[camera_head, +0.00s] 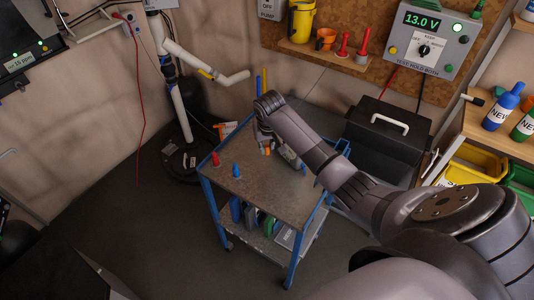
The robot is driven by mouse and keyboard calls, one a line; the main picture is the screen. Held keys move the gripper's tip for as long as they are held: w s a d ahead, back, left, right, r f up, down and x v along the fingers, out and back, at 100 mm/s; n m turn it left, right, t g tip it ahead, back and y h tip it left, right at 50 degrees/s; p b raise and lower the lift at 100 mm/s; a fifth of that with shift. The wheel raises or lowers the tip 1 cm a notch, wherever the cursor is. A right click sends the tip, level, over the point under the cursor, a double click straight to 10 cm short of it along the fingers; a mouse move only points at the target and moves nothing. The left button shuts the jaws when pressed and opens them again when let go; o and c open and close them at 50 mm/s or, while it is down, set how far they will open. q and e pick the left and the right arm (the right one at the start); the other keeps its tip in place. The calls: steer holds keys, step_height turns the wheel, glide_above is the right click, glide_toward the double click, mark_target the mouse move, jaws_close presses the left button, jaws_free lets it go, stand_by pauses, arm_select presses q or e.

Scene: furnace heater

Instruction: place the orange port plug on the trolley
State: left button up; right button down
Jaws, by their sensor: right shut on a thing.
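The blue-framed trolley (261,202) stands in the middle of the view with a grey top. My right arm reaches in from the right, and its gripper (265,140) points down over the back part of the top. It is shut on the small orange port plug (267,151), mostly hidden by the fingers. I cannot tell whether the plug touches the top. A red plug (215,159) and a blue plug (236,170) stand on the top, left of the gripper. My left gripper is not in view.
The trolley's lower shelf holds several coloured items. A black box with a white handle (390,124) stands right of the trolley. A white pipe stand (182,114) is behind left. The trolley top's front part is bare. Shelves with bottles (503,105) and bins are at right.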

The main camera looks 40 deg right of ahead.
mark_target(267, 155)
steer(key=shift+f, duration=2.8)
steer(key=shift+f, duration=0.1)
steer(key=c, duration=1.5)
jaws_free()
steer(key=v, duration=1.2)
steer(key=shift+w, duration=0.1)
